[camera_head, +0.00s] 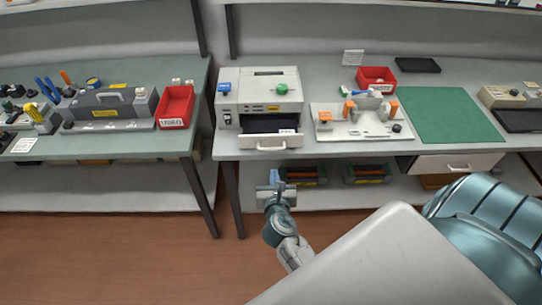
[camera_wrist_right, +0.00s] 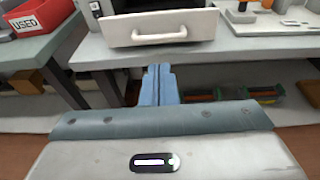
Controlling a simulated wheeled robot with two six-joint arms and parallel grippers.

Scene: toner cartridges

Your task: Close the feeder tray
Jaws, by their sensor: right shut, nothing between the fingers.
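The feeder tray (camera_head: 270,142) is the pale drawer front with a handle at the bottom of the grey printer-like machine (camera_head: 262,100). It stands pulled out, with a dark opening behind it in the head view. In the right wrist view the tray front (camera_wrist_right: 160,28) and its handle fill the top middle. My right gripper (camera_head: 275,178) is in front of the bench and below the tray, apart from it. Its blue fingers (camera_wrist_right: 158,85) are shut with nothing between them, pointing toward the bench below the handle. My left gripper is not in view.
A fixture board (camera_head: 345,130) and a green mat (camera_head: 453,115) lie right of the machine. A red bin (camera_head: 176,106) stands on the left bench. Cartridges (camera_head: 303,175) lie on the lower shelf behind my right gripper. The floor before the bench is clear.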

